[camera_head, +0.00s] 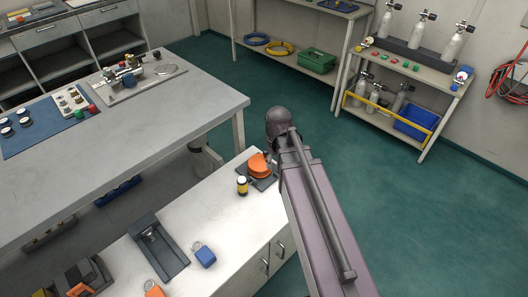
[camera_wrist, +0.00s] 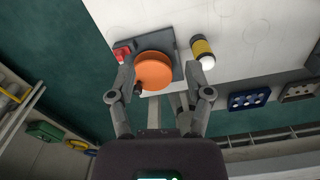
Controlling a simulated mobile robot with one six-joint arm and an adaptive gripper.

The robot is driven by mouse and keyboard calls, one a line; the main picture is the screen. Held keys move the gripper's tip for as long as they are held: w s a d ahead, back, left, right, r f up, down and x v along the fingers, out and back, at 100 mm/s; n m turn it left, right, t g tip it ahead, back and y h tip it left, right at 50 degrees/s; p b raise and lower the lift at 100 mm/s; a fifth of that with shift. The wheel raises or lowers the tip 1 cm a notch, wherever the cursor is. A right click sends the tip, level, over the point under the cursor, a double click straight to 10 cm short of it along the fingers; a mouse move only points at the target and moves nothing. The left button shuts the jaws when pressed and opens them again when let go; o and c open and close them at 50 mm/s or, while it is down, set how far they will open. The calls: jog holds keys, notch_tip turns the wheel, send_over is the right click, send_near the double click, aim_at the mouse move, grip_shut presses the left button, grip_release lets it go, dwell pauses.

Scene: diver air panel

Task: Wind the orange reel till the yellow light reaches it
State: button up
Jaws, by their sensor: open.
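The orange reel (camera_head: 258,165) sits on a dark grey base plate near the far end of the white counter. In the wrist view the reel (camera_wrist: 155,68) is a round disc between my open fingers, with a small dark knob near its lower left edge. My gripper (camera_wrist: 157,72) is open, one finger on each side of the reel; I cannot tell whether either touches it. The yellow light (camera_head: 242,186), a black-and-yellow cylinder with a pale end, is on the counter just beside the plate, apart from the reel. It also shows in the wrist view (camera_wrist: 203,50). No line between them is discernible.
A small red part (camera_wrist: 122,52) is at the plate's corner. A blue padlock-like item (camera_head: 204,255) and a dark grey tray (camera_head: 158,247) lie farther along the white counter. A grey workbench (camera_head: 180,105) stands left; open green floor lies to the right.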

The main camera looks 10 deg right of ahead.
aim_at(265, 151)
jog(key=w+n, duration=1.2)
jog(key=w, duration=0.5)
jog(key=shift+w+r+n+p, duration=0.2)
jog(key=shift+r+n+p, duration=0.1)
jog(key=shift+r+p, duration=0.1)
jog(key=shift+f, duration=0.15)
notch_tip(265, 151, down, 14)
jog(key=b, duration=1.4)
jog(key=shift+r, duration=0.2)
jog(key=shift+s, duration=0.1)
grip_shut()
